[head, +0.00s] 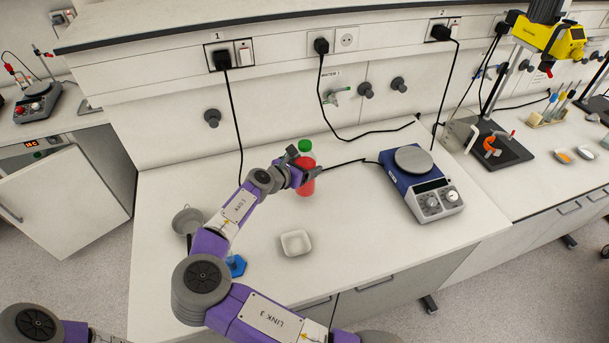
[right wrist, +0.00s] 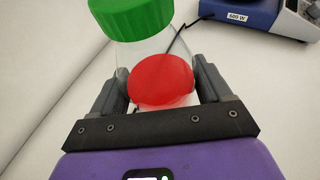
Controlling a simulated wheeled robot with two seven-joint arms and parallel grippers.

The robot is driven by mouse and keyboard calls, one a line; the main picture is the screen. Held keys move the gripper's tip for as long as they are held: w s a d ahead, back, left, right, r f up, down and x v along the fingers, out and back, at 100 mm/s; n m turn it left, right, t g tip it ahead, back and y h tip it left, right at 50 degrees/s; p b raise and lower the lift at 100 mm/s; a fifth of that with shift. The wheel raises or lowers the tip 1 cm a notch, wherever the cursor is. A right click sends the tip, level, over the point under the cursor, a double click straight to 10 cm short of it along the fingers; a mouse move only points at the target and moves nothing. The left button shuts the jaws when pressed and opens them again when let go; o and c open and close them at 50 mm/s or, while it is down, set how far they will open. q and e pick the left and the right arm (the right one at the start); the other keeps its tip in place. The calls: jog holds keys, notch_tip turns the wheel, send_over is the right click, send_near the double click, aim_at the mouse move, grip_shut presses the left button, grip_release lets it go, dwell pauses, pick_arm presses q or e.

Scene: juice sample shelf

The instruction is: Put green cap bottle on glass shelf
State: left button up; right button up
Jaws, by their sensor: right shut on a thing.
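The green cap bottle (head: 306,168) is clear, with red liquid inside and a green cap. It stands upright on or just above the white bench; I cannot tell which. My right gripper (head: 304,168) is shut on it, with a finger on each side of its body. In the right wrist view the bottle (right wrist: 158,50) is between the two dark fingers (right wrist: 163,92), its cap at the top. My left gripper is not in view; only a piece of my arm shows at the lower left. I see no glass shelf that I can make out.
A blue and white hotplate (head: 425,185) stands right of the bottle. A small white dish (head: 296,243) lies in front, and a grey pan-like vessel (head: 187,220) stands to the left. Black cables hang to the bench behind. The bench between dish and hotplate is clear.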

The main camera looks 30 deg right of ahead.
jog(key=shift+w+f, duration=0.1)
jog(key=shift+f, duration=1.65)
jog(key=shift+f, duration=0.1)
jog(key=o, duration=1.5)
jog(key=shift+f, duration=0.1)
